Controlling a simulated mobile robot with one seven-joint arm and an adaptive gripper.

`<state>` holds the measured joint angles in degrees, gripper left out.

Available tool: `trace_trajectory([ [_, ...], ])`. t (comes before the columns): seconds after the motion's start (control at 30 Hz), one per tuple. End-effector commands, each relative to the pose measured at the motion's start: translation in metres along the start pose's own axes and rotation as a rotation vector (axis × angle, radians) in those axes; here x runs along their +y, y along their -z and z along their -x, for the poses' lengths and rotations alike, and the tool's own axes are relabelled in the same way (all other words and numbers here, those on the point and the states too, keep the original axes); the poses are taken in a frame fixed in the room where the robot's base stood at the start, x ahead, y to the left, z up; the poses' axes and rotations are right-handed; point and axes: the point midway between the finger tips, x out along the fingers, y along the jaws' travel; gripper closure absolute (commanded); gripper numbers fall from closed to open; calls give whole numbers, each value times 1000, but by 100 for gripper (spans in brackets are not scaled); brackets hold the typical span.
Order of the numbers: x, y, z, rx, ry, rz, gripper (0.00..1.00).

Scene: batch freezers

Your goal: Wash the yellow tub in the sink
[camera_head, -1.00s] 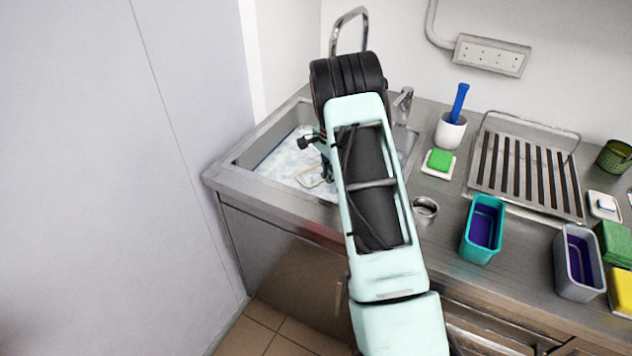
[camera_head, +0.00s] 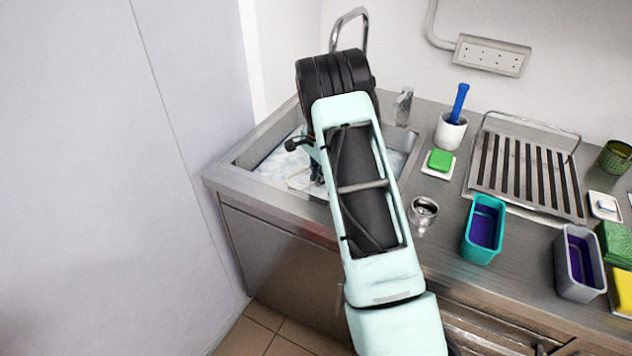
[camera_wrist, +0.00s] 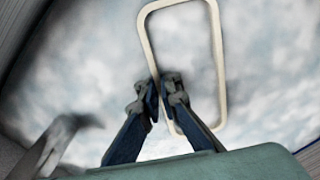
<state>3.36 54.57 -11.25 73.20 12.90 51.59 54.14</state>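The tub shows in the wrist view as a pale cream-yellow rectangular rim (camera_wrist: 217,62) at the level of white suds. Its walls and floor are hidden by the foam. It sits in the steel sink (camera_head: 232,166), where a bit of the rim shows left of my arm in the head view. My gripper (camera_wrist: 167,84) points down into the sink, its fingertips close together on the left side of the rim, pinching it. In the head view my arm hides most of the gripper and part of the sink. The suds (camera_head: 272,166) fill the basin.
Right of the sink are a green sponge (camera_head: 440,159), a white cup with a blue handle (camera_head: 450,130), a metal cup (camera_head: 424,209), a teal tub (camera_head: 484,230), a grey tub (camera_head: 577,262) and a drain rack (camera_head: 527,172).

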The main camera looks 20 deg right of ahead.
Motion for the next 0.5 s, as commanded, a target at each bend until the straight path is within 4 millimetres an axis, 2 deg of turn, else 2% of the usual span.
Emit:
trace_trajectory([
  [0.5, 10, 32, 0, 0, 0, 0, 100],
])
